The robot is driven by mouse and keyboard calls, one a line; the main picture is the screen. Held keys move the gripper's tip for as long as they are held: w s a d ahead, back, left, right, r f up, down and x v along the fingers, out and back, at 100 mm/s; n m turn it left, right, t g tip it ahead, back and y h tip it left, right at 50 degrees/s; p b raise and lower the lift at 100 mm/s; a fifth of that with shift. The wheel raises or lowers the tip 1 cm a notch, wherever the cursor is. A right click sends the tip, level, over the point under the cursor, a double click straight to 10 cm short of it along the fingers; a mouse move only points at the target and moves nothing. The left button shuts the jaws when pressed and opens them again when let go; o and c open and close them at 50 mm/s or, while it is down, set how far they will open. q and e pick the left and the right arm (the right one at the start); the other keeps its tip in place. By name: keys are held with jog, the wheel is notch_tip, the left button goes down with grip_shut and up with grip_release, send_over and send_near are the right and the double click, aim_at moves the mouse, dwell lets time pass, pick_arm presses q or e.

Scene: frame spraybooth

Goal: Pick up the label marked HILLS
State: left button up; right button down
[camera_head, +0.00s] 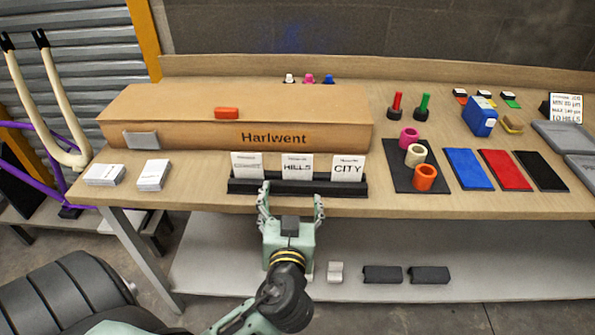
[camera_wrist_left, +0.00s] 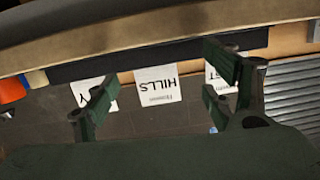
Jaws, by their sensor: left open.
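The HILLS label (camera_head: 297,167) is a white card standing upright in a black holder (camera_head: 245,187) near the table's front edge. It stands between a label with unclear print (camera_head: 247,166) and the CITY label (camera_head: 348,169). My left gripper (camera_head: 291,198) is open and empty, in front of the holder, its fingers spread to either side of the HILLS label. In the left wrist view the HILLS label (camera_wrist_left: 158,86) appears upside down between the two fingers, with no visible contact. My right gripper is not in view.
A long cardboard box marked Harlwent (camera_head: 180,110) lies behind the holder. Two white card stacks (camera_head: 104,175) (camera_head: 153,175) sit to the left. A dark mat (camera_head: 400,182) with colored rings lies to the right, beside blue, red and black pads (camera_head: 505,170).

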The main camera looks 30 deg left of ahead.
aim_at(297, 164)
pick_arm(q)
jog(key=shift+t, duration=0.9)
jog(key=w+a+r+p, duration=0.1)
jog(key=w, duration=0.1)
jog(key=w+a+r+p, duration=0.1)
jog(key=w+r, duration=0.1)
jog(key=w+a+r+p, duration=0.1)
jog(key=w, duration=0.1)
jog(key=shift+w+r, duration=0.15)
jog(key=shift+w, duration=0.25)
jog(key=shift+w+a, duration=0.25)
jog(key=shift+w, duration=0.15)
jog(key=c, duration=0.9)
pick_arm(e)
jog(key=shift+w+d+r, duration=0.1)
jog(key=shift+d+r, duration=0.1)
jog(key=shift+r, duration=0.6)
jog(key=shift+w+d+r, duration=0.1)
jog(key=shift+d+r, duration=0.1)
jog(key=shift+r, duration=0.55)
